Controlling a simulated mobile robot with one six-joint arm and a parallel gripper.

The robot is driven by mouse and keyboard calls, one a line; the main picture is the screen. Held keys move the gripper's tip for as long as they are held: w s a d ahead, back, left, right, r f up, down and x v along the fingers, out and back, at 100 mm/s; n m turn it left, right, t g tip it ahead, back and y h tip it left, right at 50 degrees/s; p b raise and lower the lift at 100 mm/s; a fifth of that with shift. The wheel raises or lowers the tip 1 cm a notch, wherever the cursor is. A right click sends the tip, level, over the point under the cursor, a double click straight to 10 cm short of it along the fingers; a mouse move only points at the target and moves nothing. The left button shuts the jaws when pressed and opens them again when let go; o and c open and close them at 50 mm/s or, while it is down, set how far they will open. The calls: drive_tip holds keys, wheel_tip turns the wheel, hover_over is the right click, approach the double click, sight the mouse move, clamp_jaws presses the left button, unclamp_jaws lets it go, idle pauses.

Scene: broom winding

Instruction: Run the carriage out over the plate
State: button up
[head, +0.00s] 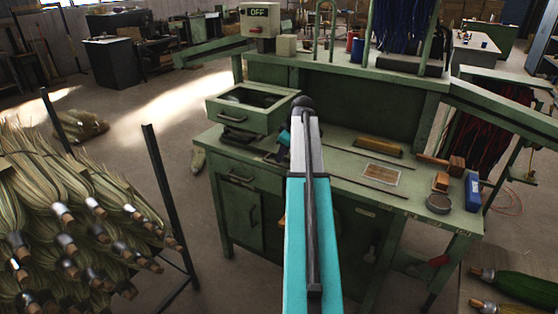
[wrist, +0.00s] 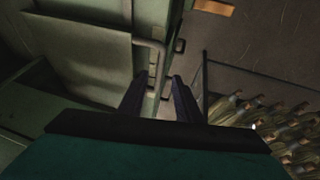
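In the head view, a tan rectangular plate (head: 381,174) lies on the green bench top (head: 340,160), between two thin dark rails (head: 365,187). I cannot pick out the carriage with certainty; my arm covers the bench around the rails' left end. My gripper (head: 272,156) is low over the left part of the bench, left of the plate, partly behind my arm. In the wrist view, the two dark fingers of my gripper (wrist: 159,80) are apart.
A green open-topped drawer box (head: 233,117) stands at the bench's left, close to my gripper. Wooden blocks (head: 441,181), a round tin (head: 439,203) and a blue box (head: 473,192) sit at the right. Broom bundles (head: 70,215) fill a rack at left.

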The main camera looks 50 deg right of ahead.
sight(280, 165)
drive_tip(key=shift+p+x, duration=0.4)
drive_tip(key=shift+x, duration=2.05)
clamp_jaws()
drive_tip(key=shift+a, duration=0.4)
drive_tip(key=shift+s+d+f, duration=0.1)
drive_tip(key=shift+s+d, duration=0.05)
drive_tip(key=shift+d, duration=0.05)
